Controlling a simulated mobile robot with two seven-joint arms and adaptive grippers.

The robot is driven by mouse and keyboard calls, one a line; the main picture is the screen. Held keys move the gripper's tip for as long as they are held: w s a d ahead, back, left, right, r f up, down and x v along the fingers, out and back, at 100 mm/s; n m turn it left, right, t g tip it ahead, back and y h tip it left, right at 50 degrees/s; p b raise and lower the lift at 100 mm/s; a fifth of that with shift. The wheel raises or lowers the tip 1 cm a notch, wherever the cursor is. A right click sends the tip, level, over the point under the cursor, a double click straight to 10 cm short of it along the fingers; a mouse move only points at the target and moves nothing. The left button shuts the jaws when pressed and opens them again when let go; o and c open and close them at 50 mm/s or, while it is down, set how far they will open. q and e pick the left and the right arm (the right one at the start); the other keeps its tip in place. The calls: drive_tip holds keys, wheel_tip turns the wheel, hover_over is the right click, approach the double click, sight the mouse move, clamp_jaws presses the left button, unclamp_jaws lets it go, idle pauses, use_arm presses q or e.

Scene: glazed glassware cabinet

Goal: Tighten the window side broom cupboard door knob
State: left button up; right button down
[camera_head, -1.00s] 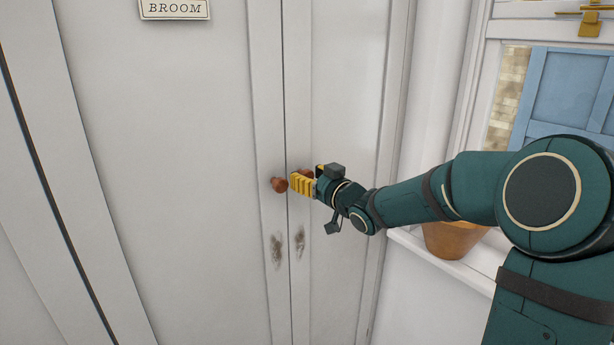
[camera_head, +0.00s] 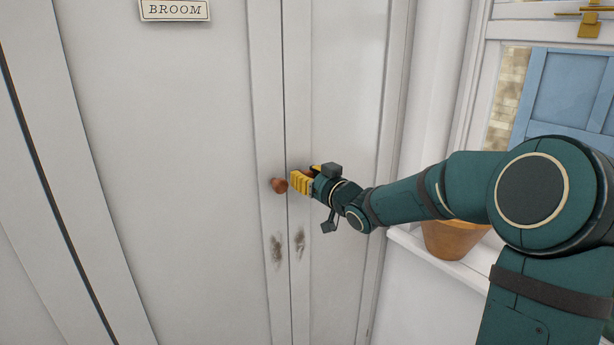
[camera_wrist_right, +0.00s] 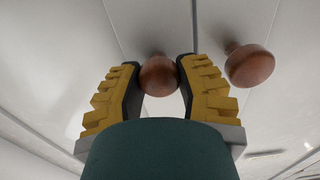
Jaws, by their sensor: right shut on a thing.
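The broom cupboard has two pale doors that meet at a seam, each with a round reddish-brown knob near it. The window side knob is mostly hidden behind my right gripper (camera_head: 300,182) in the head view. In the right wrist view that window side knob (camera_wrist_right: 158,76) sits between the two yellow-and-black fingers of my right gripper (camera_wrist_right: 158,80), which is shut on it. The other knob (camera_head: 279,185) is free, just left of the fingers; it also shows in the right wrist view (camera_wrist_right: 250,66). My left gripper is not in view.
A "BROOM" sign (camera_head: 174,9) is on the left door. Dark smudges (camera_head: 299,244) mark both doors below the knobs. A terracotta pot (camera_head: 452,238) stands on the window sill at right, behind my right arm. The doors' front is otherwise clear.

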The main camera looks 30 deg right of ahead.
drive_tip(key=m+p, duration=0.3)
drive_tip(key=m, duration=0.3)
drive_tip(key=shift+d, duration=0.1)
drive_tip(key=m+p, duration=0.2)
drive_tip(key=m, duration=0.2)
drive_tip(key=shift+f+m, duration=0.1)
drive_tip(key=shift+m, duration=0.2)
idle(0.4)
drive_tip(key=c, duration=0.9)
unclamp_jaws()
drive_tip(key=shift+o, duration=0.2)
